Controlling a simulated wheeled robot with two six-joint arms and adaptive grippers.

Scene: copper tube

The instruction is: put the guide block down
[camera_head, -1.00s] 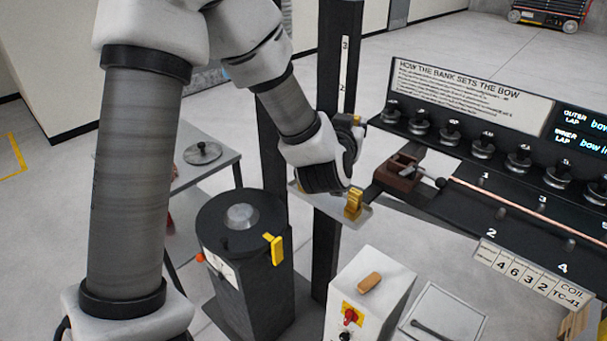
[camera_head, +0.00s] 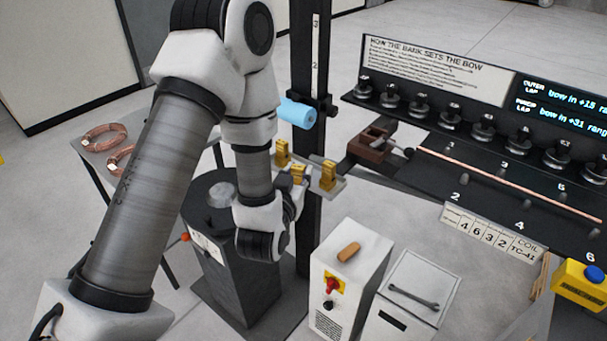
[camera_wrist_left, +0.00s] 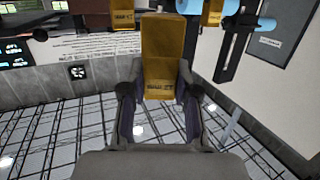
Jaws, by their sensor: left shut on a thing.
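My left gripper (camera_head: 297,174) is shut on a brass-coloured guide block (camera_head: 298,176). In the left wrist view the guide block (camera_wrist_left: 161,55) stands upright between the two fingers of the gripper (camera_wrist_left: 158,82). In the head view it is at a small pale shelf (camera_head: 312,188) on the dark post, between two similar brass blocks, one to the left (camera_head: 282,153) and one to the right (camera_head: 328,175). I cannot tell whether its base touches the shelf. My right gripper is out of view.
A blue roll (camera_head: 298,113) sits on the post (camera_head: 308,60) above the shelf. A black drum-topped machine (camera_head: 205,200) and a white control box (camera_head: 338,285) stand below. The bench with a copper tube (camera_head: 510,182) is to the right. Copper coils (camera_head: 103,137) lie on a table at left.

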